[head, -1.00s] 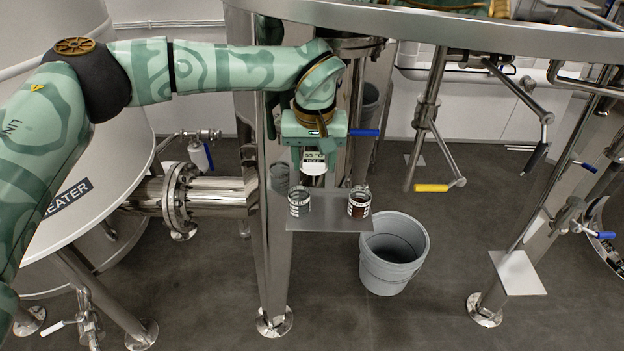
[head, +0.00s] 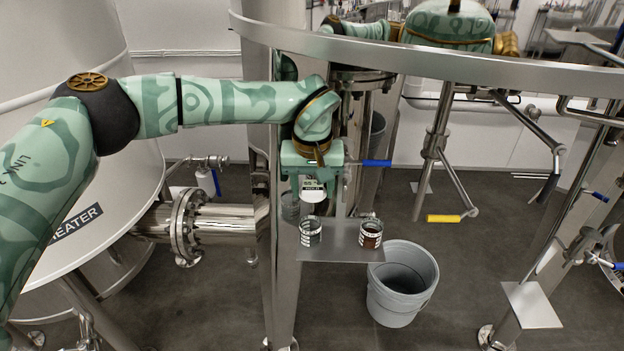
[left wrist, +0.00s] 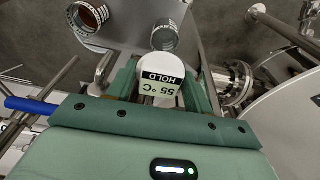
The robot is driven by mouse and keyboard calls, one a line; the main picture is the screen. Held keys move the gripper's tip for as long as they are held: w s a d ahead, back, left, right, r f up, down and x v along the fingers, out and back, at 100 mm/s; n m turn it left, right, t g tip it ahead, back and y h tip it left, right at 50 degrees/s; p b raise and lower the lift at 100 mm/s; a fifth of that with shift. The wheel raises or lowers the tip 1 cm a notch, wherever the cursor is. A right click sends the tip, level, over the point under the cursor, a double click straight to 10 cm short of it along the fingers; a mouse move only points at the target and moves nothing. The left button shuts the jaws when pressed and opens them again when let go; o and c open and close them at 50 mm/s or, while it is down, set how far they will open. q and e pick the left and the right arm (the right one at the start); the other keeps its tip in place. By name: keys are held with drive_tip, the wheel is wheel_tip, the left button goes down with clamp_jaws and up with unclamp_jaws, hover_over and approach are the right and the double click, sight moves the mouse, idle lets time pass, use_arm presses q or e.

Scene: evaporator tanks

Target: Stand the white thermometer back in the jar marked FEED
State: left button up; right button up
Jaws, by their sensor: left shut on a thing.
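My left gripper (head: 312,176) is shut on the white thermometer (head: 312,193), whose display reads 55 °C and HOLD. The thermometer's round white head and display also show between the fingers in the left wrist view (left wrist: 160,70); its lower part is hidden. Two small glass jars stand on a steel shelf (head: 340,246). The left jar (head: 311,232) looks clear or greyish and the right jar (head: 370,234) holds something red-brown. Their label words are too small to read. In the head view the thermometer is above and behind the left jar, apart from it. My right gripper is not seen.
A grey bucket (head: 402,285) stands on the floor below and right of the shelf. A steel tank leg (head: 283,270) rises at the shelf's left. A blue-handled valve (head: 376,163) sits beside the gripper, and a curved steel rim (head: 430,62) crosses above.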

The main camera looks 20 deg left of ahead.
sight(313, 208)
use_arm(q)
wheel_tip(313, 208, down, 3)
drive_tip(key=shift+w, duration=0.1)
drive_tip(key=shift+f+b, duration=0.5)
drive_tip(key=shift+f, duration=1.55)
drive_tip(key=shift+s+f, duration=0.2)
drive_tip(key=shift+f, duration=0.1)
